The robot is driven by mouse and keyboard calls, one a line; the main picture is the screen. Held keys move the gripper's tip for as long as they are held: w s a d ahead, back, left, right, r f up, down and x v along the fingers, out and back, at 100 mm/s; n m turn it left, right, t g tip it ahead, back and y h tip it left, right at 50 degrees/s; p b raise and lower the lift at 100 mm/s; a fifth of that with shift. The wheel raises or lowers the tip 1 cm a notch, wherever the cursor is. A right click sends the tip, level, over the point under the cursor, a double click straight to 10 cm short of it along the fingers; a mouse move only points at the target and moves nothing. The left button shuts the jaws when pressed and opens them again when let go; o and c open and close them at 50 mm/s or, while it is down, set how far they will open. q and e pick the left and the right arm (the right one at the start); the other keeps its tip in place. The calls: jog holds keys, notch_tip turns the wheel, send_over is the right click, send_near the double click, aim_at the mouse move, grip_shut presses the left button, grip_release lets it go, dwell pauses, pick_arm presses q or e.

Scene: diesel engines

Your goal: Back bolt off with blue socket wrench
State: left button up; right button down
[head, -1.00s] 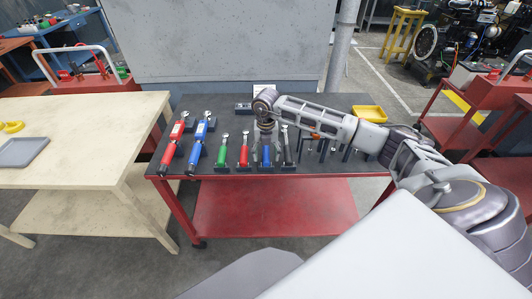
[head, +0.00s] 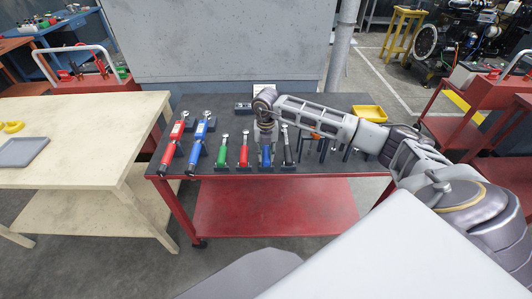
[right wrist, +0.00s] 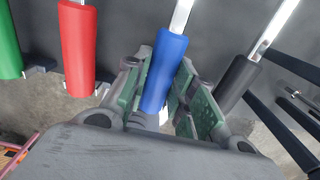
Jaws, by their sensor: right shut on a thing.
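The blue-handled wrench (head: 266,160) lies in a row of tools on the dark top of the red cart (head: 230,112). My right gripper (head: 265,146) points down over it and is shut on its blue handle. The right wrist view shows the blue handle (right wrist: 165,72) between the green-padded fingers, with its metal shaft running up out of the picture. A diesel engine (head: 460,42) stands in the upper right background; no back bolt can be made out. My left gripper is out of view.
A red-handled tool (head: 244,156) and a black-handled tool (head: 287,154) lie close on either side. A green-handled tool (head: 222,155) and larger red (head: 171,150) and blue (head: 198,146) tools lie further left. A yellow tray (head: 369,113) sits at the cart's back right.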

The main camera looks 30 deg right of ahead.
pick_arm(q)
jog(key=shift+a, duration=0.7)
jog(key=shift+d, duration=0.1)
